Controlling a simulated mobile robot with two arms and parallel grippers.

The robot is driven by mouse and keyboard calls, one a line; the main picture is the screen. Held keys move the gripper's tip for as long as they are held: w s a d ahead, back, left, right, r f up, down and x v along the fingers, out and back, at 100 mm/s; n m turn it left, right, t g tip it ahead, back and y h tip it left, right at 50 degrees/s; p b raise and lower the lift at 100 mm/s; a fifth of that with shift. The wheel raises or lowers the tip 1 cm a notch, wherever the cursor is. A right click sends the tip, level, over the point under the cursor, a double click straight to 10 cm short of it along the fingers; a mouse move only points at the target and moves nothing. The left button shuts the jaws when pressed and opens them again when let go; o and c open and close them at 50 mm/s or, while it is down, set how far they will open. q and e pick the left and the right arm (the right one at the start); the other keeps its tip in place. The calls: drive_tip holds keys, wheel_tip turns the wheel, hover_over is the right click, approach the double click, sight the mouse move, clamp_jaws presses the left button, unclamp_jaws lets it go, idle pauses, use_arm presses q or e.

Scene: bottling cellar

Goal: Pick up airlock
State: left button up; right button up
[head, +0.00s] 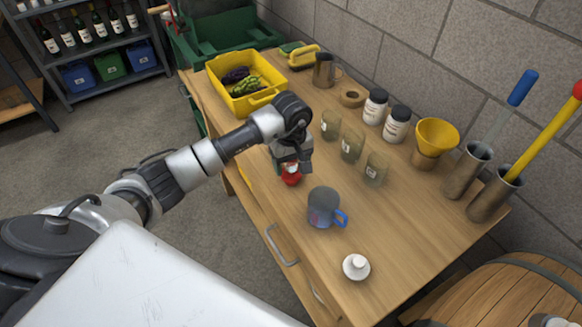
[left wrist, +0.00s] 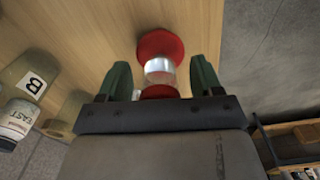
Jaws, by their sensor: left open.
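A small red piece with a clear middle, which looks like the airlock (head: 291,179), stands on the wooden workbench near its front edge. In the left wrist view the airlock (left wrist: 160,46) shows a red disc, a clear shiny body and a second red part, partly hidden by the gripper body. My left gripper (head: 291,165) is right over it, pointing down. In the left wrist view its two green fingers (left wrist: 161,80) are apart, one on each side of the airlock, with gaps visible. My right gripper is not in view.
A blue-grey mug (head: 323,208) and a white lidded piece (head: 356,266) stand nearer me. Several labelled jars (head: 352,146) stand just right of the gripper. A yellow crate (head: 240,90) holds grapes at the far left. The bench (head: 400,230) is clear right of the mug.

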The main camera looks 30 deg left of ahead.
use_arm(q)
drive_tip(key=c, duration=1)
